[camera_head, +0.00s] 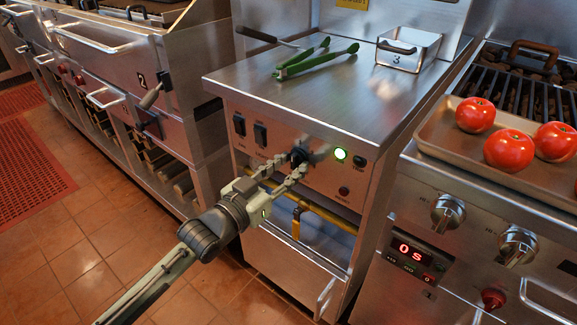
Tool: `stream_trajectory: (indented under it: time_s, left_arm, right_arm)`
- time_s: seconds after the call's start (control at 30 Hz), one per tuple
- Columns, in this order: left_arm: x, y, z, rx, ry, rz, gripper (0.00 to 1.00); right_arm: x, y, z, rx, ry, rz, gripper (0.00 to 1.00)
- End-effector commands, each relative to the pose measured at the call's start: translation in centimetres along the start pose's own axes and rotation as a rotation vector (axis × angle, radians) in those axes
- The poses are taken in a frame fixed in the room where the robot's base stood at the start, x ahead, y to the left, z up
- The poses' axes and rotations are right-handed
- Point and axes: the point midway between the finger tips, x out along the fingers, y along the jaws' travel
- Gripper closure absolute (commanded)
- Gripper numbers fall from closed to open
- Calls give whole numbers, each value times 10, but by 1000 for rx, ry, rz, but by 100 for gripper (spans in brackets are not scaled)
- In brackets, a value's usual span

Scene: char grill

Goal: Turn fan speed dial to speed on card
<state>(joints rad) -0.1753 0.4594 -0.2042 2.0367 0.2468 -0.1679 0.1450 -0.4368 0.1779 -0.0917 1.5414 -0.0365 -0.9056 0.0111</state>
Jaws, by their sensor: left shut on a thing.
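My left gripper (279,172) reaches in from the lower left to the front panel of the steel cabinet (300,110). It is shut on a dark dial (299,155), with its fingers on either side of it. The fingers hide much of the dial and its markings, so I cannot read its setting. A yellow card (352,3) shows at the top edge, with its text cut off. A green light (340,154) glows to the right of the dial. My right gripper is not in view.
Tomatoes (509,150) rest on a tray (440,133) at the right.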

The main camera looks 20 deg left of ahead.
Motion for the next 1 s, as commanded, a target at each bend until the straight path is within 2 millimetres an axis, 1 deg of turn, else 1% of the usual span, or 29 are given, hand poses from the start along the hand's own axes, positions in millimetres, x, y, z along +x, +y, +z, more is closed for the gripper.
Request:
stream_trajectory:
  time_s: [0.23, 0.57, 0.6, 0.7, 0.73, 0.77, 1.0]
  left_arm:
    - [0, 0, -2, -31, 3, -1, 95]
    - [0, 0, -2, -32, 3, -1, 95]
    - [0, 0, -2, -32, 3, -1, 62]
    - [0, 0, -1, -32, 2, 0, 50]
    - [0, 0, -1, -31, 2, 0, 46]
    - [0, 0, -1, -31, 2, 0, 46]
    - [0, 0, 0, -30, 1, 0, 46]
  right_arm:
    - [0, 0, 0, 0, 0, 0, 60]
    - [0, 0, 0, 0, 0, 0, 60]
    - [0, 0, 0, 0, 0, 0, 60]
    - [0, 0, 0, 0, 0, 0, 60]
    - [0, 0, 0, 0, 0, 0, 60]
    - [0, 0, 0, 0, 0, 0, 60]
    - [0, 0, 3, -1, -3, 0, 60]
